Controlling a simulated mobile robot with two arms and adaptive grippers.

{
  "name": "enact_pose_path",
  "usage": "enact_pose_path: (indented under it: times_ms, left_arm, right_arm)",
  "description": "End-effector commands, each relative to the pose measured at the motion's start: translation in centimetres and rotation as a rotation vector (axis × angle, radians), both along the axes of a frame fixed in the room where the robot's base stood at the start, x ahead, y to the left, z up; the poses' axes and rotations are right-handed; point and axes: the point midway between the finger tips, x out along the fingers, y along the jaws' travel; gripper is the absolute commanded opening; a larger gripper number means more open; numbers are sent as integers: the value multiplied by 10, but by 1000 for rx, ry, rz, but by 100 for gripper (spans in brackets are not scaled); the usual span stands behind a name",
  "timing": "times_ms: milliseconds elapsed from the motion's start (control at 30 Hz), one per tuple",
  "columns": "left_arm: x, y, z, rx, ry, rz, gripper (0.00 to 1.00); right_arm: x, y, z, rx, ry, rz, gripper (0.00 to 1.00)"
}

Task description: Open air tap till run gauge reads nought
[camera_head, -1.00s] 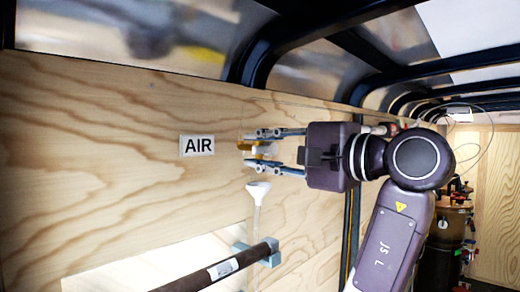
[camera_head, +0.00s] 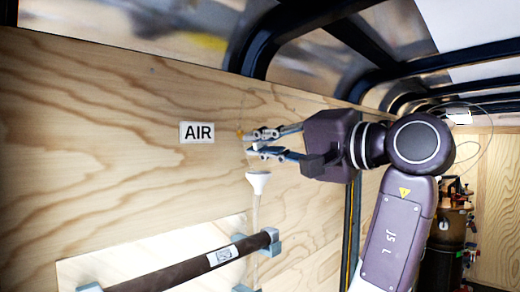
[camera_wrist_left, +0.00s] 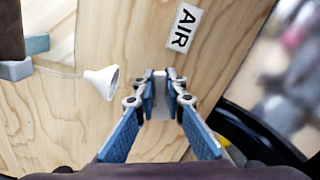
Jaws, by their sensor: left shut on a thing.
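The air tap shows in the head view as a small brass-coloured piece (camera_head: 240,133) on the plywood wall, right of the white AIR label (camera_head: 197,132). My left gripper (camera_head: 254,142) is at the tap, its two blue-grey fingers close together and tilted. In the left wrist view, the fingers (camera_wrist_left: 160,80) are shut on a small pale piece (camera_wrist_left: 160,84), which looks like the tap's handle. The fingers hide much of the tap, so I cannot tell how far it is turned. I cannot make out a run gauge or its reading. My right gripper is out of view.
A white funnel (camera_head: 258,182) on a clear tube hangs just below the gripper and also shows in the wrist view (camera_wrist_left: 101,82). A dark bar (camera_head: 190,267) on grey-blue brackets runs below it. Dark roof ribs arch above. Brown equipment (camera_head: 448,225) stands far right.

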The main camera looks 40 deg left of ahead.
Motion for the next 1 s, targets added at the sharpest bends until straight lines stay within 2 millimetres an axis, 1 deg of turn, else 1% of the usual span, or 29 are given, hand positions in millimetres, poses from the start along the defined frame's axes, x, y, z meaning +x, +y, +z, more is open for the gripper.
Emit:
enact_pose_path:
  times_ms: [33, 267, 300, 433, 867, 1000]
  left_arm:
    - [0, 0, -2, -6, -2, 0, 0]
    - [0, 0, -2, -7, 1, 1, 0]
    - [0, 0, -2, -7, 1, 1, 15]
    - [0, 0, -2, -5, 0, 0, 29]
    - [0, 0, -1, -3, 0, 0, 29]
    - [0, 0, 2, -1, 25, 0, 29]
  right_arm:
    - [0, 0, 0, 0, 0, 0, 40]
    - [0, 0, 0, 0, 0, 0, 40]
    - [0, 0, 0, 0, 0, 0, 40]
    - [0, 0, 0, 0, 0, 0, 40]
    - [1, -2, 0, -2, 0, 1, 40]
    - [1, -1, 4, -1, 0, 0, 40]
